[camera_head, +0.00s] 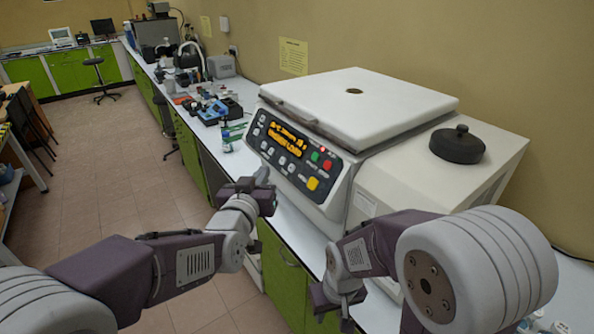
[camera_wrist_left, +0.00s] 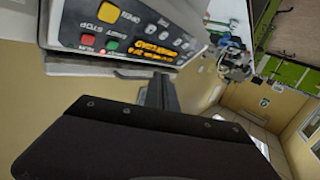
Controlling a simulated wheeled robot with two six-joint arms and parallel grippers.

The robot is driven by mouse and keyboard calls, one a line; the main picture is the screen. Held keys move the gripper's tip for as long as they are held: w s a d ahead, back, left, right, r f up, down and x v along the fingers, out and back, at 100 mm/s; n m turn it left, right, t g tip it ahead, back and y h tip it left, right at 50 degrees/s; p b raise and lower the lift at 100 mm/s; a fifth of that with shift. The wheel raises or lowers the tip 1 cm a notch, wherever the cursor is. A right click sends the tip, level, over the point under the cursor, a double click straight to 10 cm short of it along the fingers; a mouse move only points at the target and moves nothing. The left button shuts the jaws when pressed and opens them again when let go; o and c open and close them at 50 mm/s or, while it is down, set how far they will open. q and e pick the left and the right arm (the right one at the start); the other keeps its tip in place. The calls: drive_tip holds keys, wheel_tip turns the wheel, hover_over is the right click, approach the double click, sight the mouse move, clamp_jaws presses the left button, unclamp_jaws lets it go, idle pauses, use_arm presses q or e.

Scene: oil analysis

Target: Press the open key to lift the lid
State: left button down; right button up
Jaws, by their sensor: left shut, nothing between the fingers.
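The white centrifuge-like machine (camera_head: 335,215) stands on the bench with its flat white lid (camera_head: 385,110) down. Its dark sloping panel (camera_head: 290,152) has a lit orange display and several keys. The yellow open key (camera_head: 313,184) is at the panel's lower right; it also shows in the left wrist view (camera_wrist_left: 112,44). My left gripper (camera_head: 263,174) is shut and empty, in front of the panel's lower left side and apart from the yellow key. Its closed fingers show in the left wrist view (camera_wrist_left: 161,92). My right gripper (camera_head: 335,300) hangs low in front of the bench; its fingers are not clear.
A black round knob-topped cap (camera_head: 457,145) sits on the machine's right part. Small instruments and bottles (camera_head: 220,110) stand on the bench (camera_head: 208,152) to the left. The floor (camera_head: 110,190) at left is open.

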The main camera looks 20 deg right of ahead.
sight(313, 184)
use_arm(q)
drive_tip(key=d+f, duration=0.5)
drive_tip(key=d, duration=0.4)
drive_tip(key=shift+d+m+h, duration=0.3)
drive_tip(key=shift+d+h, duration=0.1)
idle(2.1)
drive_tip(key=shift+w+d+f+b, duration=0.1)
drive_tip(key=shift+d+f+b, duration=0.1)
drive_tip(key=shift+d+b, duration=0.15)
